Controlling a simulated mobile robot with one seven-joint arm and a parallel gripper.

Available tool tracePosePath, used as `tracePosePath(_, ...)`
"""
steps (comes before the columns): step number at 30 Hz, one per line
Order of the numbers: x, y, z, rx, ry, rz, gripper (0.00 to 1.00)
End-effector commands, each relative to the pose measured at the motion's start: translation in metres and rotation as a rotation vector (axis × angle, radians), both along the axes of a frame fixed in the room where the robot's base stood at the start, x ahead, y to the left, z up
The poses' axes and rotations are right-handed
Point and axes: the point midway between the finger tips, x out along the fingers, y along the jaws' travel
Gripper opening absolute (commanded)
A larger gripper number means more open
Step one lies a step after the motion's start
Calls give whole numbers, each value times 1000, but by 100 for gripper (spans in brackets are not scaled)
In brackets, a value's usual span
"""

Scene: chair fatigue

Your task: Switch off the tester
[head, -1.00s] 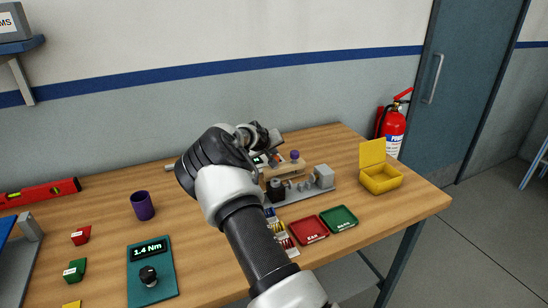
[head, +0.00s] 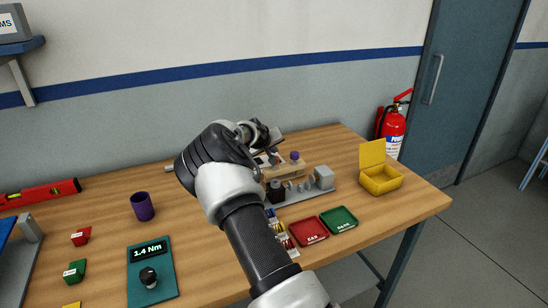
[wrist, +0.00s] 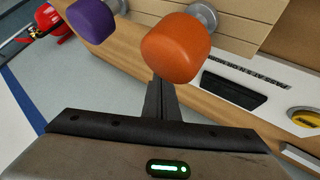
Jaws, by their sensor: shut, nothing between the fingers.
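The tester is mostly hidden behind my arm in the head view, where its wooden part (head: 291,166) and a purple knob (head: 295,155) show. In the wrist view a large orange knob (wrist: 176,48) sits just beyond my fingertips, with the purple knob (wrist: 92,18) to its left. To the right is a pale panel with small lettering and a black slot or switch (wrist: 233,92); I cannot tell its setting. My gripper (wrist: 162,84) is shut and empty, close to the orange knob; I cannot tell whether it touches.
A grey fixture (head: 323,178), red tray (head: 309,230), green tray (head: 339,219) and open yellow box (head: 381,179) stand right of my arm. A purple cup (head: 142,206) and a teal torque unit (head: 152,273) reading 1.4 Nm are left. A yellow labelled part (wrist: 305,118) is at the wrist view's right.

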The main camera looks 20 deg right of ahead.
Motion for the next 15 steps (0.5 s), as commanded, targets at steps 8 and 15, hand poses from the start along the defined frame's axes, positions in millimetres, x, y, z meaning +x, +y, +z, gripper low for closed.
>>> tracePosePath(8, 0, 0, 8, 0, -1, 0, 0)
tracePosePath(15, -3, 0, 32, 0, -1, 0, 0)
